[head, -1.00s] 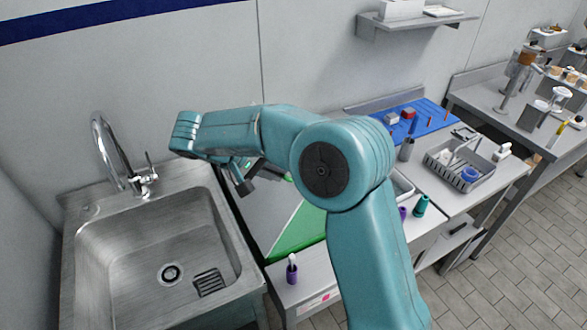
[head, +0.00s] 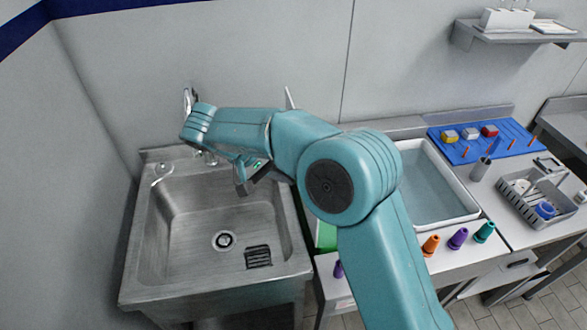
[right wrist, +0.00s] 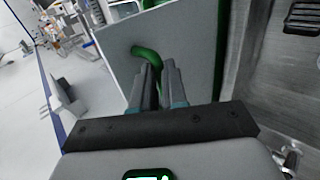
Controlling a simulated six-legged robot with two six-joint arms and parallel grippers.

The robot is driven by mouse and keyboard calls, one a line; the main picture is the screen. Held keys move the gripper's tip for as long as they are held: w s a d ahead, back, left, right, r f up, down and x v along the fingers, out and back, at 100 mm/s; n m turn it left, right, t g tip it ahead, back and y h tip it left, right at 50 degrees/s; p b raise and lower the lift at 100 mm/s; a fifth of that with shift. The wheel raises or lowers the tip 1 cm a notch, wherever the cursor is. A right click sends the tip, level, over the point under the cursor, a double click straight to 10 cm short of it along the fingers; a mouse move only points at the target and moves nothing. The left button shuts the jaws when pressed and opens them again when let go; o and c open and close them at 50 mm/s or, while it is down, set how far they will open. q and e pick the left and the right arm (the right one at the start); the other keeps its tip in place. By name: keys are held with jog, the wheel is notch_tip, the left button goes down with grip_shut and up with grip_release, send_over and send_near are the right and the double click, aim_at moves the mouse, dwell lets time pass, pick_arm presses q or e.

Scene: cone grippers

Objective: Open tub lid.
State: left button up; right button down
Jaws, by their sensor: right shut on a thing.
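My right gripper (head: 248,178) is over the right side of the sink, partly hidden by my own teal arm. In the right wrist view its fingers (right wrist: 158,88) are shut on a curved green handle (right wrist: 148,54). The handle is on a flat grey panel, the tub lid (right wrist: 182,42), which looks tilted up. Green of the tub (head: 326,236) shows below my arm, right of the sink; most of the tub is hidden. My left gripper is not in view.
The steel sink (head: 190,225) and its tap (head: 189,102) are at the left. A white-rimmed basin (head: 465,207) stands right of my arm. A grey basket (head: 520,205) is farther right.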

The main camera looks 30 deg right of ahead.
jog(key=shift+s+f, duration=0.1)
jog(key=shift+f, duration=0.45)
jog(key=c, duration=1.2)
grip_release()
jog(key=shift+o, duration=0.2)
jog(key=v, duration=0.7)
jog(key=shift+w+r, duration=0.15)
jog(key=shift+w, duration=0.2)
jog(key=shift+d, duration=0.1)
